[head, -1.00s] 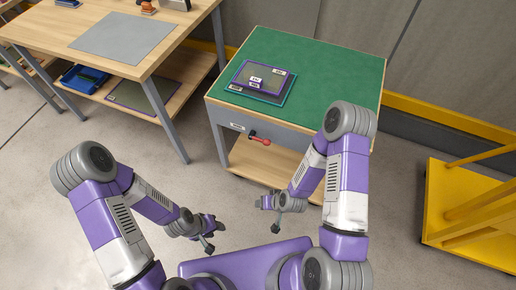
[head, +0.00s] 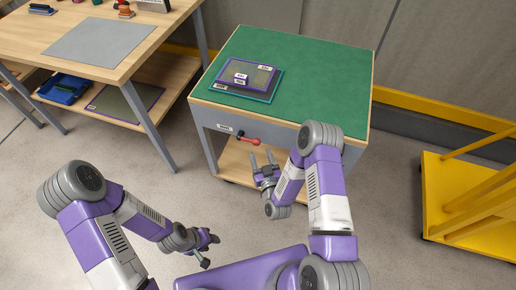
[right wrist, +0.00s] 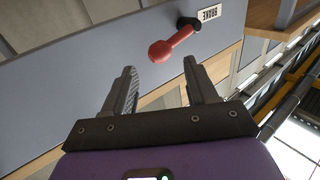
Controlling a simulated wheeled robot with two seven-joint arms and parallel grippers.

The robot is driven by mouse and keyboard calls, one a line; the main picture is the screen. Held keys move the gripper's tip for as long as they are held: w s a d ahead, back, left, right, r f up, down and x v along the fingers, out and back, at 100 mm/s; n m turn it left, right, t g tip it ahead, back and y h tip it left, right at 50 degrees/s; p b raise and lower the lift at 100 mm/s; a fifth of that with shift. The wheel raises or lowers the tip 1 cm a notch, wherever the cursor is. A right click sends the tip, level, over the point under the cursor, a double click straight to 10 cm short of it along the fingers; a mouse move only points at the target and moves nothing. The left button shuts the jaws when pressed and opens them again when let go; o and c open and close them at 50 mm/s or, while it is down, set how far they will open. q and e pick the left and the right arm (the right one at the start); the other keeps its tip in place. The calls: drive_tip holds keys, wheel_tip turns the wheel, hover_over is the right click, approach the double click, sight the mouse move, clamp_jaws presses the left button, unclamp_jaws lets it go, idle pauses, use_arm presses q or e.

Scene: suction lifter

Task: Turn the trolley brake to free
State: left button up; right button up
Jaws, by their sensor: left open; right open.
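The trolley (head: 340,66) has a green top and a grey front panel. The brake lever (head: 250,140) is a red handle with a round knob on a dark pivot on that panel, beside a white label (head: 224,128). In the right wrist view the red brake lever (right wrist: 172,44) slants from its pivot down to the left, and the label (right wrist: 209,13) reads BRAKE. My right gripper (head: 262,160) is open and empty, just below and in front of the lever, apart from it. Its fingers (right wrist: 158,85) point towards the panel. My left gripper (head: 212,248) is open and empty, low over the floor.
Stacked flat panels with a small labelled block (head: 240,79) lie on the trolley top. A wooden workbench (head: 150,42) with a grey mat stands at the left. A yellow rack (head: 440,215) stands at the right. The floor in front of the trolley is clear.

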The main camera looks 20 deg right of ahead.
sight(257, 145)
drive_tip(key=shift+w+b, duration=0.45)
drive_tip(key=shift+w, duration=1.85)
drive_tip(key=shift+c, duration=0.3)
clamp_jaws()
